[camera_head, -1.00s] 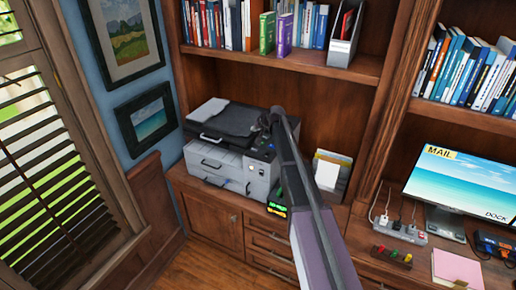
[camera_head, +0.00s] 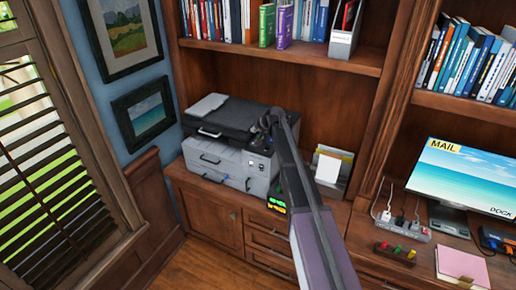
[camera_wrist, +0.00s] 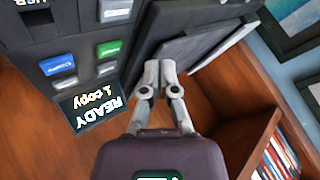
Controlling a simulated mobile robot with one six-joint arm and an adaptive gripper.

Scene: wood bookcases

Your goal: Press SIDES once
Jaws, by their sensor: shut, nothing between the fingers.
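The printer (camera_head: 232,140), grey with a dark top, stands on the cabinet at the left. Its dark control panel (camera_wrist: 85,25) fills the upper left of the wrist view. The panel has a blue button (camera_wrist: 58,64), a green button (camera_wrist: 110,48), pale buttons (camera_wrist: 108,66) and a screen (camera_wrist: 92,103) reading READY, 1 copy. Most button labels are too small to read, so I cannot tell which is SIDES. My gripper (camera_wrist: 160,68) is shut and empty, to the right of the buttons, and appears apart from them. In the head view my arm hides part of the printer's right side.
Papers in a holder (camera_head: 331,168) stand right of the printer. A power strip (camera_head: 402,228) and a monitor (camera_head: 462,180) are further right. A shelf of books (camera_head: 283,28) is above. A small dark display (camera_head: 276,204) with green and orange text shows below the printer.

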